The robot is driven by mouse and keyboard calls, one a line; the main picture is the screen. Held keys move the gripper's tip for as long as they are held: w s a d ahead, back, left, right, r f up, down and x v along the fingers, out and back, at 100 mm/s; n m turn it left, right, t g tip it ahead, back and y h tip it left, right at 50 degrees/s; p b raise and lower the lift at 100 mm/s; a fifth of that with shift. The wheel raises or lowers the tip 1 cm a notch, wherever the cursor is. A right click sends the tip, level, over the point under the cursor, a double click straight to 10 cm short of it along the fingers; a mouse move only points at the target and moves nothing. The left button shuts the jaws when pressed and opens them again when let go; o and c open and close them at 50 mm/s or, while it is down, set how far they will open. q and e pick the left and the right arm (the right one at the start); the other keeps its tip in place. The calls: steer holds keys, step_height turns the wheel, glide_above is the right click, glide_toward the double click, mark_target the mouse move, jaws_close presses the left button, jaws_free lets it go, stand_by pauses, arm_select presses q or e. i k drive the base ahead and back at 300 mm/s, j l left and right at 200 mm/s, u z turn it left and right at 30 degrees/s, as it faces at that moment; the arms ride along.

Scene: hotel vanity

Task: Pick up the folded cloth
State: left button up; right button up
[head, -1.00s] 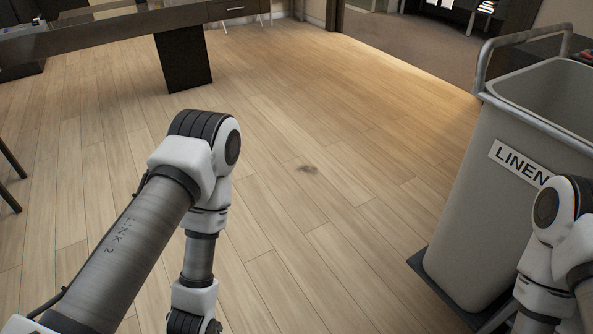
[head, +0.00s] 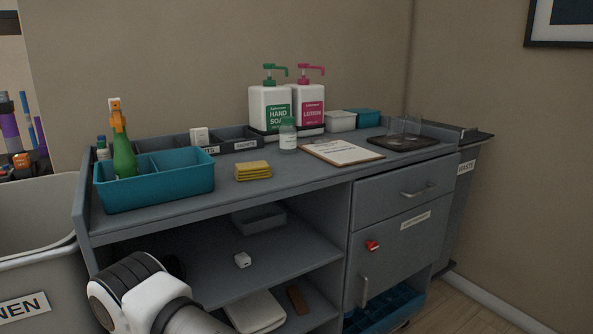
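A small folded yellow cloth (head: 253,171) lies on the grey top of the housekeeping cart (head: 310,181), near its front edge and right of a teal caddy. A larger pale folded item (head: 255,311), perhaps linen, lies on the cart's lower shelf. Part of one of my arms shows at the bottom left, in front of the cart. Neither gripper is in view.
The teal caddy (head: 154,189) holds a green spray bottle (head: 123,155). Soap (head: 270,106) and lotion (head: 311,106) pumps, a small bottle (head: 288,137), a clipboard (head: 342,152) and glasses on a dark tray stand on top. A linen bin (head: 35,262) is at left.

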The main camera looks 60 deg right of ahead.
mark_target(261, 169)
steer(key=z, duration=1.75)
steer(key=i+l, duration=0.1)
steer(key=l, duration=0.25)
steer(key=i+l, duration=0.15)
steer(key=l, duration=0.15)
